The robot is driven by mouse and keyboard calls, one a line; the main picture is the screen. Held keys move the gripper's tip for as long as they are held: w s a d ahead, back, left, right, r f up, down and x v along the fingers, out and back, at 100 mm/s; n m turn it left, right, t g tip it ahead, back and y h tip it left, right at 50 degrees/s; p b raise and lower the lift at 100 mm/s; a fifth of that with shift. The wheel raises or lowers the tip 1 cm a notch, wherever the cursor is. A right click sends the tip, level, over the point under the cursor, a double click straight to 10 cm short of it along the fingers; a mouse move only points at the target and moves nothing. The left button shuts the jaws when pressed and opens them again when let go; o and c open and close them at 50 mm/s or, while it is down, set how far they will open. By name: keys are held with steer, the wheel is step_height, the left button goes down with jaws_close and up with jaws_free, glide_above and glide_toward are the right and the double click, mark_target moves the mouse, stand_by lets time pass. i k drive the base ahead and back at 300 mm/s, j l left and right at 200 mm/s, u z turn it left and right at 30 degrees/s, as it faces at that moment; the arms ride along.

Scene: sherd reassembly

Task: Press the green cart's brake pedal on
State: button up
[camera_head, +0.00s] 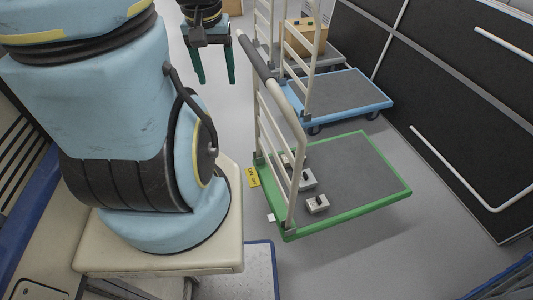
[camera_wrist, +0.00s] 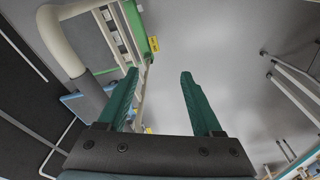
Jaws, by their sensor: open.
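The green cart (camera_head: 385,197) stands right of my base, with a green-rimmed grey deck and a cream rail handle (camera_head: 277,120) at its left end. A yellow tag with dark lettering (camera_head: 252,177), seemingly reading "ON", sits low at that end, beside the deck edge. A small white piece (camera_head: 270,217) sits nearer on the same side. I cannot tell which part is the pedal. In the wrist view the cart's green edge (camera_wrist: 138,30) and the yellow tag (camera_wrist: 154,44) show near the top. My gripper (camera_head: 216,82) is open and empty, its green fingers pointing down, left of the handle and above the floor.
Small grey blocks with dark tops (camera_head: 317,204) lie on the green deck. A blue cart (camera_head: 345,97) stands behind it, and a cardboard box (camera_head: 306,38) sits farther back. Dark panels with white rails (camera_head: 455,100) line the right. The floor left of the green cart is clear.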

mark_target(252, 177)
steer(key=k+l+u, duration=0.1)
steer(key=l+u, duration=0.15)
steer(key=u, duration=0.2)
steer(key=k+l+u, duration=0.1)
steer(key=l+u, duration=0.15)
steer(key=u, duration=0.2)
steer(key=k+l+u, duration=0.15)
steer(key=u, duration=0.25)
